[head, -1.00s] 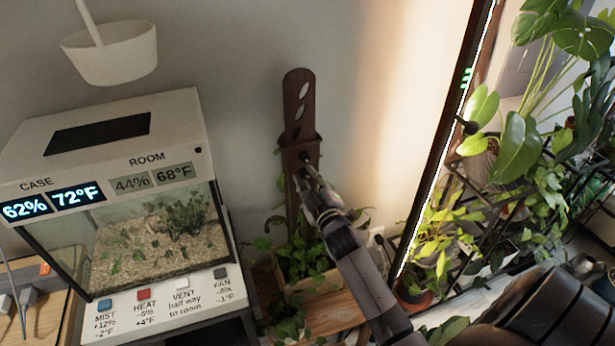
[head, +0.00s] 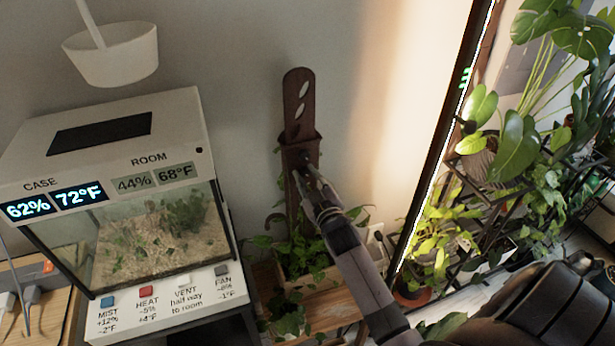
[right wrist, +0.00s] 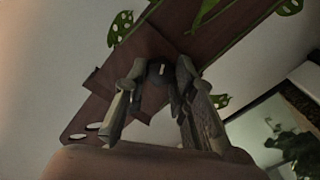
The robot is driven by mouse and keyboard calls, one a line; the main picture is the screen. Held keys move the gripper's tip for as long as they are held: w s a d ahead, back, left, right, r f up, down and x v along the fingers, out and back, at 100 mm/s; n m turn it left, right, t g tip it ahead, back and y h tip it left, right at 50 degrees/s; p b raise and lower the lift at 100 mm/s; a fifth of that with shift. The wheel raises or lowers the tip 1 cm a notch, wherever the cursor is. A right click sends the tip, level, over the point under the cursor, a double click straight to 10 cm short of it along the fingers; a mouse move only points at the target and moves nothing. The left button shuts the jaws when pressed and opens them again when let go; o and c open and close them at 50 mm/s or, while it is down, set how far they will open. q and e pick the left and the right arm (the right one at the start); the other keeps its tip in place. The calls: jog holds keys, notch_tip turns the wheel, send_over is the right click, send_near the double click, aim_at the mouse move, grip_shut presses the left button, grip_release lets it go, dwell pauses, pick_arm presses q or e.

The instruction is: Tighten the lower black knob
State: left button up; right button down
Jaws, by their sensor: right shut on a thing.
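A brown wooden post (head: 297,92) with oval holes stands upright in a brown sleeve against the wall. My right gripper (head: 306,171) reaches up to the front of this sleeve. In the right wrist view, my right gripper (right wrist: 158,88) has its two fingers closed on either side of a round black knob (right wrist: 160,70) with a short pale mark on its face. The knob sits against the brown wood (right wrist: 185,25). In the head view the fingers mostly hide the held knob. My left gripper is not in view.
A glass terrarium case (head: 150,245) with a white top stands at left. A white hanging lamp (head: 110,55) is above it. A planter (head: 305,282) with leaves is under the post. A lit upright frame (head: 440,140) and many plants are at right.

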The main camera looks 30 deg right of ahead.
jog(key=shift+f, duration=0.15)
jog(key=c, duration=1.3)
grip_release()
jog(key=v, duration=1.2)
